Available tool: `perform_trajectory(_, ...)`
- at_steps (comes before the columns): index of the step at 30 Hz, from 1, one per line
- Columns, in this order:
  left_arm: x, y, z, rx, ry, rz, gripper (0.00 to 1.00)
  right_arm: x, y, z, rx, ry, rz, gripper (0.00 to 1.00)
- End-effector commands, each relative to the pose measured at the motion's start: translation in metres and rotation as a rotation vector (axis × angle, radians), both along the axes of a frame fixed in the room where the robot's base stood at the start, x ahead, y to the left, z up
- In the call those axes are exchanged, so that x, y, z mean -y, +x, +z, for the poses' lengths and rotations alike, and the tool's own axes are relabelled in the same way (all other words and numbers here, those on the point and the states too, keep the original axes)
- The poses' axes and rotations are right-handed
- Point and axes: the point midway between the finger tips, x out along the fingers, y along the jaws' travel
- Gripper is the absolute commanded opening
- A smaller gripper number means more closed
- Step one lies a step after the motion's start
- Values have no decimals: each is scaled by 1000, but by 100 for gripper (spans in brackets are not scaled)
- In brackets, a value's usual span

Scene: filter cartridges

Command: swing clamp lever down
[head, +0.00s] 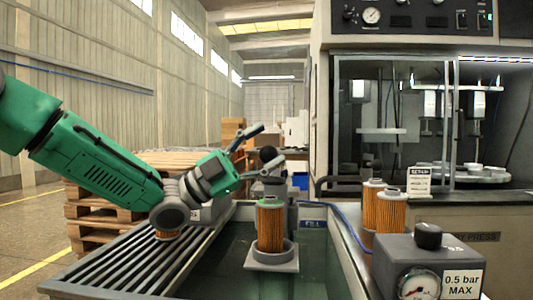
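An orange pleated filter cartridge (270,228) with a green top stands upright in a grey holder (272,262) in the dark tank. Behind and above it is a grey clamp (272,184) with a black ball knob (268,154), which looks like the end of the clamp lever; its upper end is raised. My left gripper (270,142) reaches in from the left at the knob's height. Its two fingers are spread apart, with the knob close to the lower finger. Whether they touch cannot be told. My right gripper is not in view.
Two cartridges (391,220) stand on the right ledge, behind a grey gauge box (428,268) marked 0.5 bar MAX. Wooden pallets (90,210) stand behind the rack.

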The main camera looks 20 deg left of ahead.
Motion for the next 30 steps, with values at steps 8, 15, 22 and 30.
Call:
perform_trajectory(8,-10,-6,-5,4,-2,2,53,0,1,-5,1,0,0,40)
perform_trajectory(15,-24,-11,-14,3,-3,4,53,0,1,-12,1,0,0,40)
perform_trajectory(22,-37,-16,-23,3,-4,5,53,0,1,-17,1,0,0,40)
perform_trajectory(30,-49,-23,-32,4,0,2,53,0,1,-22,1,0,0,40)
